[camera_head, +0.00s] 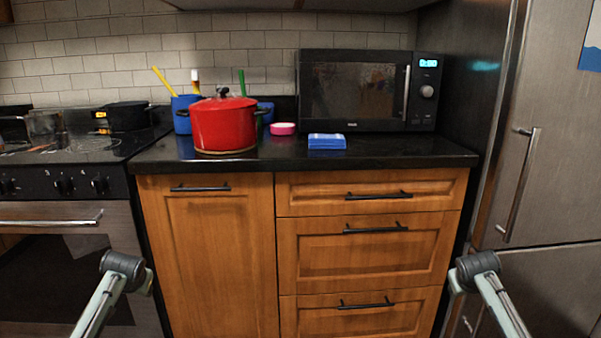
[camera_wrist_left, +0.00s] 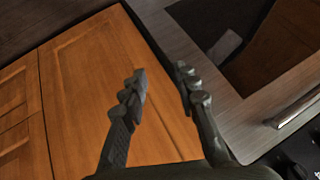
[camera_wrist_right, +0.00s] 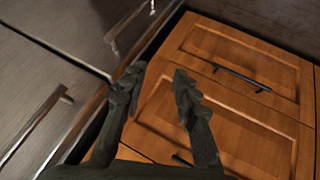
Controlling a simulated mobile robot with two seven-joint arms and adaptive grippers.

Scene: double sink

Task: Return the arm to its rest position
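My left gripper (camera_wrist_left: 160,72) is open and empty in the left wrist view, its two dark fingers apart. Behind it are a wooden cabinet door (camera_wrist_left: 85,75) and the oven front (camera_wrist_left: 195,40). My right gripper (camera_wrist_right: 158,72) is also open and empty in the right wrist view. Behind it are wooden drawer fronts (camera_wrist_right: 240,55) and the grey fridge (camera_wrist_right: 50,45). In the head view my two arms come in low at the left and right edges, below counter height. The fingers cannot be made out there.
The black counter (camera_head: 390,152) holds a red lidded pot (camera_head: 222,126), a blue utensil holder (camera_head: 184,115), a pink bowl (camera_head: 283,128), a blue sponge-like block (camera_head: 327,142) and a microwave (camera_head: 350,90). The stove (camera_head: 60,150) is at the left. The space between my arms looks clear.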

